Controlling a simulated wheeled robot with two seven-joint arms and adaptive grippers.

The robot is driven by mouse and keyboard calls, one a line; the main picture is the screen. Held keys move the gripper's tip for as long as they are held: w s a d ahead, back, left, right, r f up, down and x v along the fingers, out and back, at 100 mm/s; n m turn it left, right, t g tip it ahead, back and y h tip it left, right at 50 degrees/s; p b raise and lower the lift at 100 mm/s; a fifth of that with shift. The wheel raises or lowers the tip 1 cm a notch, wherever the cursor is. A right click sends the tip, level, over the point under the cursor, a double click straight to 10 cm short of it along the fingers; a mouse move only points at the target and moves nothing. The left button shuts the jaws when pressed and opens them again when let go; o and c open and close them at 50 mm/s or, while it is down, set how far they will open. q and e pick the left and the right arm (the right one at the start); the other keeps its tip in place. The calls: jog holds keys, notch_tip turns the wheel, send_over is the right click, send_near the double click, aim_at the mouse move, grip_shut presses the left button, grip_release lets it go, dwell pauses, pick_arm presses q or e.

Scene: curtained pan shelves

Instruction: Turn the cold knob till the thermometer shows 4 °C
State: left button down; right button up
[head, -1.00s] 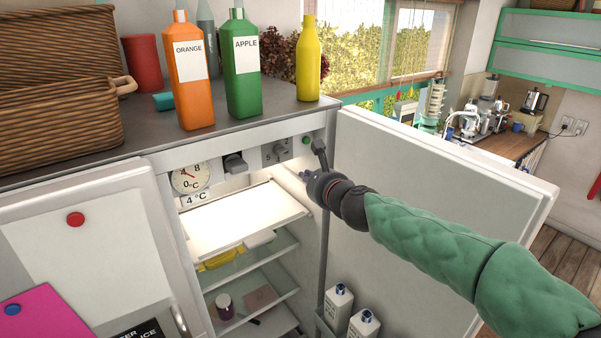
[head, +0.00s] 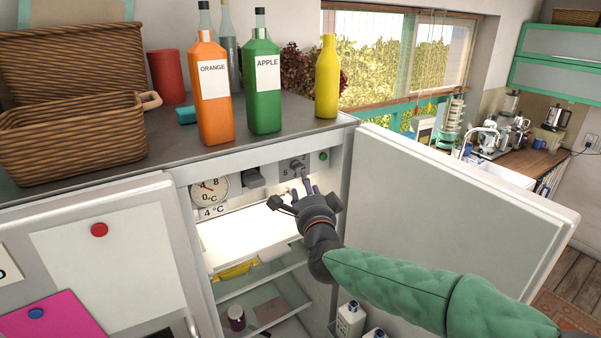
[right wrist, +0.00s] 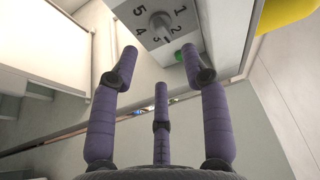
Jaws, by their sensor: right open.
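The cold knob (head: 297,165) is a grey knob on a plate with numbers, in the strip above the fridge opening. In the right wrist view the knob (right wrist: 160,22) stands among the numbers 1 to 5. The round thermometer (head: 209,191) is at the left of the strip, with a red needle pointing up and left; its exact reading is too small to tell. A "4 °C" label (head: 213,211) sits below it. My right gripper (head: 299,189) is open and empty, just below and in front of the knob, fingers pointing at it, apart from it. My left gripper is out of view.
A dark switch (head: 253,177) lies between thermometer and knob, and a green button (head: 323,156) to the knob's right. The open fridge door (head: 460,195) stands at the right. Bottles, such as the green one (head: 264,85), stand on the worktop (head: 180,143) above.

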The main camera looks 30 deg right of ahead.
aim_at(298, 167)
jog(key=p+x, duration=0.1)
jog(key=x, duration=0.6)
jog(key=shift+w+p, duration=0.25)
jog(key=shift+p, duration=0.15)
jog(key=shift+d, duration=0.1)
grip_shut()
